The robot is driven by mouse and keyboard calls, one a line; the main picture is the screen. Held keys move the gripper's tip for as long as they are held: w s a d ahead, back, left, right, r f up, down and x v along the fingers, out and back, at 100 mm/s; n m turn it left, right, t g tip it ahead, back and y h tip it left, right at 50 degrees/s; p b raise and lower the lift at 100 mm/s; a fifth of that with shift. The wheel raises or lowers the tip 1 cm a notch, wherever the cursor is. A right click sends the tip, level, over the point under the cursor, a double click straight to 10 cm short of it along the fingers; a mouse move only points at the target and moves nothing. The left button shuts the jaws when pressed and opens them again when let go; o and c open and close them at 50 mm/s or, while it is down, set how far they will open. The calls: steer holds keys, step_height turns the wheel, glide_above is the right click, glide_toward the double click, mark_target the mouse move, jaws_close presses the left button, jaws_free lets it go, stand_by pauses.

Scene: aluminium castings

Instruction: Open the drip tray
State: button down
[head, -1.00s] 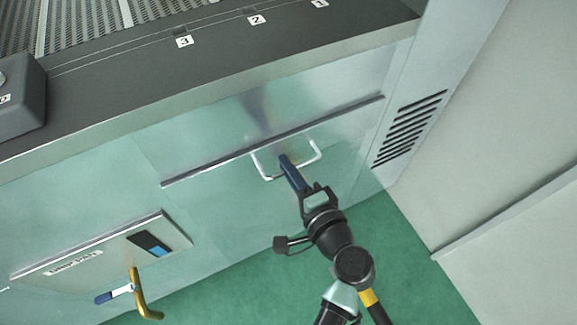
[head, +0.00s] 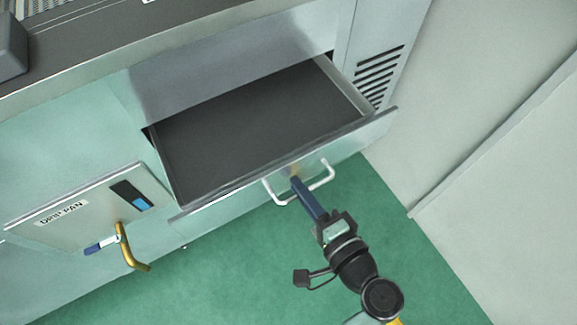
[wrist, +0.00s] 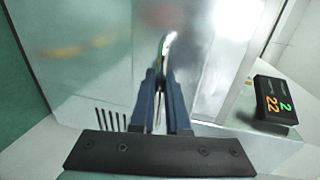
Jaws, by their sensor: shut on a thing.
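The drip tray (head: 260,125) is a wide drawer with a dark, empty floor, standing pulled out of the cabinet front. Its metal front panel (head: 360,138) carries a pale U-shaped handle (head: 322,183). My gripper (head: 296,182) is shut on the handle near its middle. In the wrist view, the blue fingers of my gripper (wrist: 164,78) are closed around the handle (wrist: 168,42), with the shiny front panel (wrist: 110,50) beyond. The part of the handle between the fingers is hidden.
Left of the drawer is a panel labelled "DRIP PAN" (head: 85,205), with a brass pipe and blue-handled valve (head: 122,245) sticking out. A vented cabinet side (head: 375,75) and pale wall (head: 480,100) stand on the right. Green floor (head: 230,280) below is clear.

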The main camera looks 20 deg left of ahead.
steer(key=shift+f+v, duration=0.15)
steer(key=shift+v, duration=0.55)
steer(key=shift+f+v, duration=0.15)
steer(key=shift+v, duration=0.5)
steer(key=c, duration=0.9)
jaws_free()
steer(key=shift+s+d, duration=0.1)
steer(key=shift+d, duration=0.05)
steer(key=v, duration=1.2)
steer(key=shift+s+d, duration=0.2)
steer(key=shift+d, duration=0.1)
